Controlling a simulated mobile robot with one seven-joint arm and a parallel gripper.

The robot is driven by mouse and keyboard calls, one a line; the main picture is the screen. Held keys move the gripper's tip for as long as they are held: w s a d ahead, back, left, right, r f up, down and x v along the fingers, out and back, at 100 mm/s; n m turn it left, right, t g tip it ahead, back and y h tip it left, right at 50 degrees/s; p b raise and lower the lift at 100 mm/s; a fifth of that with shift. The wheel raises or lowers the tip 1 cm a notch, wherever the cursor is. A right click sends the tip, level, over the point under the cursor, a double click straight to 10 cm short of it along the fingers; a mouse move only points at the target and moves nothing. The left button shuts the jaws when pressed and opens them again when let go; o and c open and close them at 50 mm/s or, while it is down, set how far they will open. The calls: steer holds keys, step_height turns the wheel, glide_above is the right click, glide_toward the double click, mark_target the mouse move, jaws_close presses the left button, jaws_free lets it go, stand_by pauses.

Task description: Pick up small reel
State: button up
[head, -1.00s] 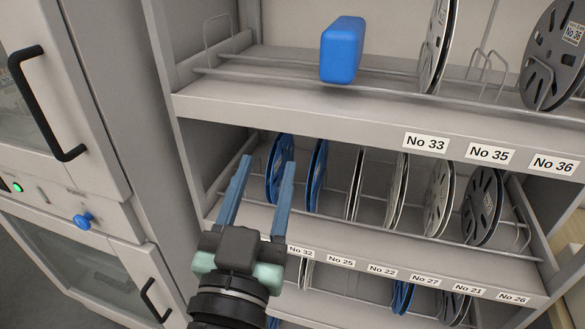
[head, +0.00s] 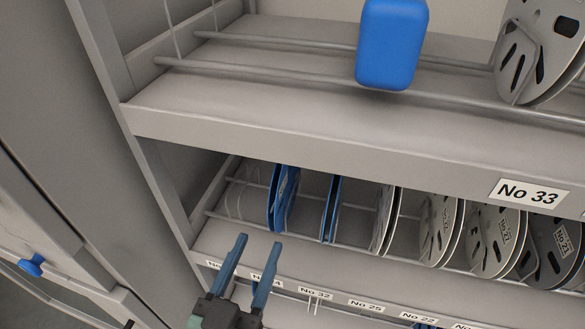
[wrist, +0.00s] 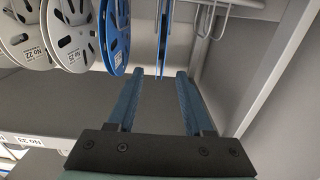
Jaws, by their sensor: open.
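Small reels stand upright in a row on the middle shelf (head: 350,263). The leftmost is a blue reel (head: 282,198), with a second blue reel (head: 331,209) to its right. Several white and grey reels (head: 440,225) follow. My gripper (head: 258,243) is open and empty at the shelf's front edge, below and in front of the blue reels. In the wrist view, the leftmost blue reel (wrist: 162,38) shows edge-on beyond the gap between my fingers (wrist: 157,75), apart from them. The second blue reel (wrist: 115,35) is left of that gap. Which reel is meant, I cannot tell.
The upper shelf (head: 300,135) overhangs the row and holds a blue block (head: 391,45) and a large reel (head: 540,50). Wire dividers part the slots. The trolley's side post (head: 165,200) is close on the left. A lower shelf lies beneath.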

mark_target(272, 212)
steer(key=p+x, duration=0.1)
steer(key=x, duration=0.1)
steer(key=p+x, duration=0.1)
steer(key=x, duration=0.2)
steer(key=shift+w+d+r, duration=0.1)
steer(key=shift+w+r, duration=0.05)
steer(key=shift+r, duration=0.1)
steer(key=shift+f+p+x, duration=0.15)
steer(key=shift+p+x, duration=0.2)
steer(key=shift+x, duration=0.7)
steer(key=shift+f+p+x, duration=0.2)
steer(key=shift+p+x, duration=0.15)
steer(key=shift+x, duration=0.65)
steer(key=shift+f+p+x, duration=0.15)
steer(key=shift+p+x, duration=0.2)
steer(key=shift+x, duration=0.7)
jaws_close()
